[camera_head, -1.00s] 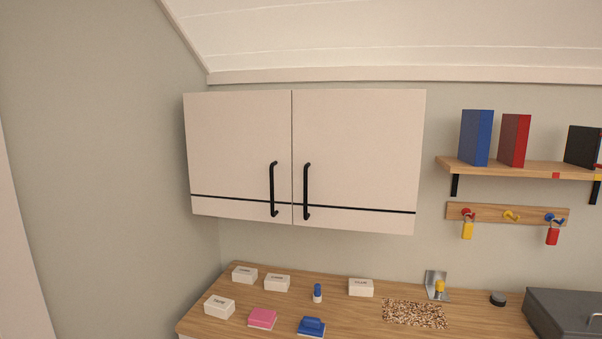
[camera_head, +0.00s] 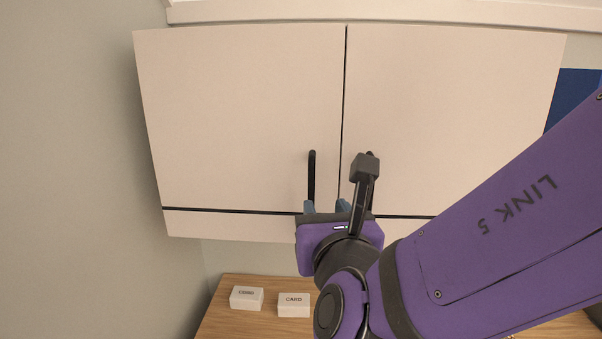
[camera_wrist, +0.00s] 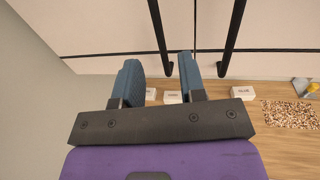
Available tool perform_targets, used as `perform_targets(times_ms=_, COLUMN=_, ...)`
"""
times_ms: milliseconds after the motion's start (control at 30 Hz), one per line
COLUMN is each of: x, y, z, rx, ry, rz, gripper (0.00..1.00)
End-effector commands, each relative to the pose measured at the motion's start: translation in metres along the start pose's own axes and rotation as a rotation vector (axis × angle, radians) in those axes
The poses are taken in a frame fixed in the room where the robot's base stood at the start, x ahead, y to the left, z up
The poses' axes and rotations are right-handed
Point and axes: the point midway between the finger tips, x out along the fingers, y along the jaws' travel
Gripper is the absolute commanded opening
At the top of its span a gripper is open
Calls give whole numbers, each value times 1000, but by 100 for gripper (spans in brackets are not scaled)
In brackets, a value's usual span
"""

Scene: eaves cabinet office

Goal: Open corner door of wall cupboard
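The wall cupboard has two pale doors, both closed. The left, corner door (camera_head: 240,115) is beside the side wall and carries a black vertical bar handle (camera_head: 311,178). The right door (camera_head: 450,110) has a matching handle, mostly hidden behind my wrist in the head view but visible in the wrist view (camera_wrist: 232,35). My gripper (camera_head: 326,206) is open in front of the lower part of the doors. In the wrist view the corner door's handle (camera_wrist: 158,28) appears between the blue fingers (camera_wrist: 158,63). I cannot tell whether the fingertips reach around it; no contact shows.
A wooden counter (camera_head: 235,315) lies below the cupboard with small white boxes, including one marked CARD (camera_head: 293,304). The side wall (camera_head: 70,170) stands close left of the corner door. A speckled mat (camera_wrist: 290,113) lies on the counter to the right.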

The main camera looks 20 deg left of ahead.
Motion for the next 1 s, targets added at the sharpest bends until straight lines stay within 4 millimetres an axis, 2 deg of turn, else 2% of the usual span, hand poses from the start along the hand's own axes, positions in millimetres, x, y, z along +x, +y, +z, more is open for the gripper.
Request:
perform_targets(times_ms=167, x=12, y=4, z=-1, rx=-8, ry=-3, rz=11, gripper=38)
perform_targets(times_ms=500, x=70, y=3, z=0, rx=-6, ry=-2, rz=7, gripper=38)
perform_targets(times_ms=700, x=96, y=4, z=0, rx=-6, ry=-2, rz=8, gripper=38)
perform_targets(times_ms=1000, x=108, y=3, z=0, rx=-6, ry=-3, rz=9, gripper=38)
